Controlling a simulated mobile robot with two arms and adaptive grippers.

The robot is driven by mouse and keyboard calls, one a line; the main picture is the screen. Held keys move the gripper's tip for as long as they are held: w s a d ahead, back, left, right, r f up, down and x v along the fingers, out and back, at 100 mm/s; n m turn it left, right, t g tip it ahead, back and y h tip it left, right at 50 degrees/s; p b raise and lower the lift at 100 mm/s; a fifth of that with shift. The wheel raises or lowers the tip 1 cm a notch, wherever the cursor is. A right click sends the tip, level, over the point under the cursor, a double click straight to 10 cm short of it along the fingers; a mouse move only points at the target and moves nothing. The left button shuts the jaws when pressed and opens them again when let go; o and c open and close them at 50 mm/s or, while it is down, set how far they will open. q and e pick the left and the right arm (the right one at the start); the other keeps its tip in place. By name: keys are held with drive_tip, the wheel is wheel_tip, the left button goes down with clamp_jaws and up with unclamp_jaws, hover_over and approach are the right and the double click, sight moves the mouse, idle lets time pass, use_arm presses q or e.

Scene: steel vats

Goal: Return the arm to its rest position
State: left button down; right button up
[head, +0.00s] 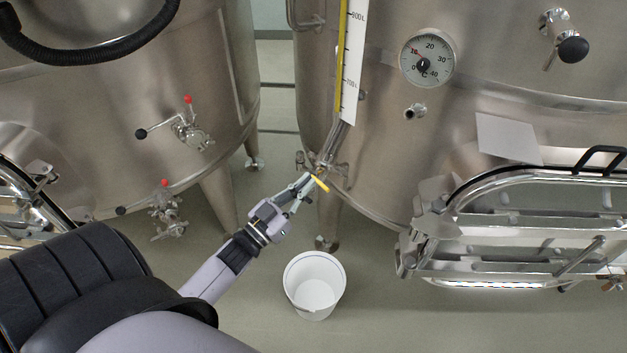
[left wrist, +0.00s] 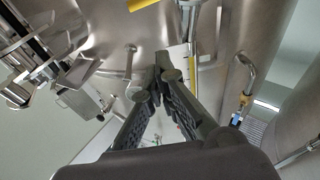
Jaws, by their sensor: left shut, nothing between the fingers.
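My left arm reaches in from the lower left in the head view. Its gripper (head: 308,180) is at the lower front of the right vat (head: 385,120), close to a small valve with a yellow lever (head: 321,184). I cannot tell whether the fingers touch the lever. In the left wrist view the gripper's fingers (left wrist: 168,72) come together at the tips, shut and empty, with steel vat surface behind them. My right gripper is in neither view.
A white bucket (head: 314,285) stands on the floor below the gripper. A second vat (head: 100,100) with red-handled valves (head: 188,128) stands at left. A level gauge (head: 351,62) rises above the gripper. A hatch frame (head: 520,235) juts out at right. Floor beside the bucket is clear.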

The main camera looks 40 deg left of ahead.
use_arm(q)
drive_tip(key=shift+d+b+v, duration=0.5)
drive_tip(key=shift+b+v, duration=0.2)
drive_tip(key=shift+v, duration=2.2)
drive_tip(key=s+d+f+n+g+y, duration=0.1)
drive_tip(key=s+f+g, duration=0.2)
drive_tip(key=f, duration=0.9)
drive_tip(key=s+f+g+y, duration=0.2)
drive_tip(key=s+f+g, duration=0.1)
drive_tip(key=f, duration=0.8)
drive_tip(key=s+d+f+n+g+y, duration=0.1)
drive_tip(key=s+f+g, duration=0.25)
drive_tip(key=f, duration=0.85)
drive_tip(key=s+d+f+m+g, duration=0.1)
drive_tip(key=s+d+f+g, duration=0.2)
drive_tip(key=s+f+g, duration=0.2)
drive_tip(key=s+d+f+m+g, duration=0.2)
drive_tip(key=s+d+f+g, duration=0.2)
drive_tip(key=s+f, duration=0.8)
drive_tip(key=s+g, duration=0.1)
drive_tip(key=s, duration=0.6)
drive_tip(key=shift+f, duration=0.1)
